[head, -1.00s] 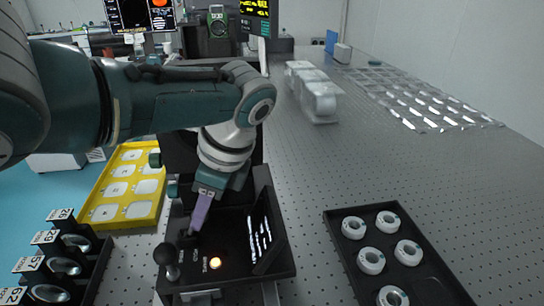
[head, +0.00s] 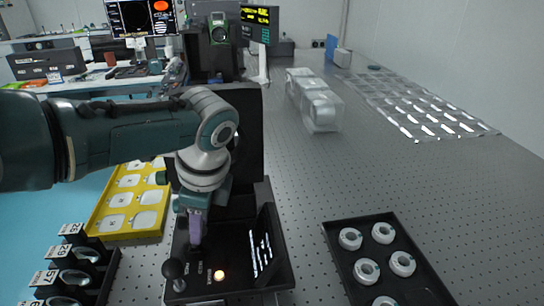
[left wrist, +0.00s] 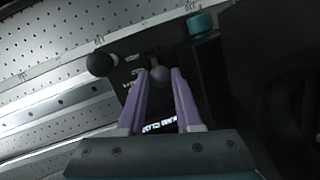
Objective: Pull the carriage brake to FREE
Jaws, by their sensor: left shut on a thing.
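The black control box (head: 238,284) stands on the optical table, with a lit lamp (head: 219,275) and small labels too blurred to read. My left gripper (head: 195,240) points down at the box, its purple fingers shut on a small ball-topped lever. In the left wrist view the lever's grey ball (left wrist: 160,75) sits between the fingertips (left wrist: 160,78). Which lever is the carriage brake, I cannot tell. My right gripper is not in view.
A yellow tray (head: 94,222) with white pieces lies left of the box. A numbered lens rack (head: 100,285) stands at front left. A black tray (head: 335,250) of white rings lies right. Clear covers (head: 318,105) stand farther back. A teal knob (left wrist: 200,24) is near the lever.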

